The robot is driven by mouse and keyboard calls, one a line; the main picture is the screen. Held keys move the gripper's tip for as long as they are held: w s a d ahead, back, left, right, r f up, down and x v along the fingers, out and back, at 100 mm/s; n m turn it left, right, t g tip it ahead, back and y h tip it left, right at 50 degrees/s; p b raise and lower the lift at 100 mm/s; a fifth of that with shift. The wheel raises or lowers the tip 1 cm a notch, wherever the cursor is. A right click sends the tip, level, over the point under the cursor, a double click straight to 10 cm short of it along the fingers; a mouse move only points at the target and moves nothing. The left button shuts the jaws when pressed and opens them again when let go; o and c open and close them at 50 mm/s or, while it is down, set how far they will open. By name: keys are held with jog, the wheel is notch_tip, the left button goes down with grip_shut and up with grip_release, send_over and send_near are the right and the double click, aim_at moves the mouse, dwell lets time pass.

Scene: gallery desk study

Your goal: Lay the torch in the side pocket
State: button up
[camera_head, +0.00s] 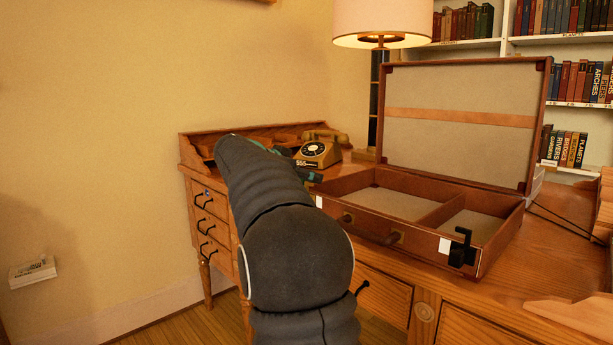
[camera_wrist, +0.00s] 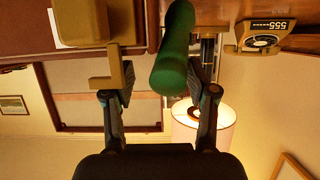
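A green cylinder, which looks like the torch (camera_wrist: 174,50), lies between the spread fingers of my gripper (camera_wrist: 158,85) in the wrist view, closer to the right finger. A clear gap separates it from the left finger. In the head view my dark arm hides most of the gripper and I cannot make out the torch. The open brown case (camera_head: 355,221) stands on the desk to the right of my arm. A divider (camera_head: 443,210) splits it into a large left compartment (camera_head: 385,203) and a smaller right side pocket (camera_head: 470,224), whose visible floor looks bare.
A telephone (camera_head: 318,153) stands at the back left of the desk (camera_head: 545,270). A lamp (camera_head: 382,22) is behind the case. The raised lid (camera_head: 460,85) closes off the back. A black hook-like part (camera_head: 463,248) rises at the case's front right. A gold angled piece (camera_wrist: 112,70) is near the left finger.

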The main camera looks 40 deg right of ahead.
jog(key=shift+r, duration=0.15)
jog(key=shift+r+b, duration=0.25)
jog(key=shift+b, duration=0.1)
jog(key=w+p+v, duration=0.1)
jog(key=p+v, duration=0.1)
jog(key=v, duration=1)
jog(key=shift+s+r, duration=0.3)
jog(key=shift+s, duration=0.15)
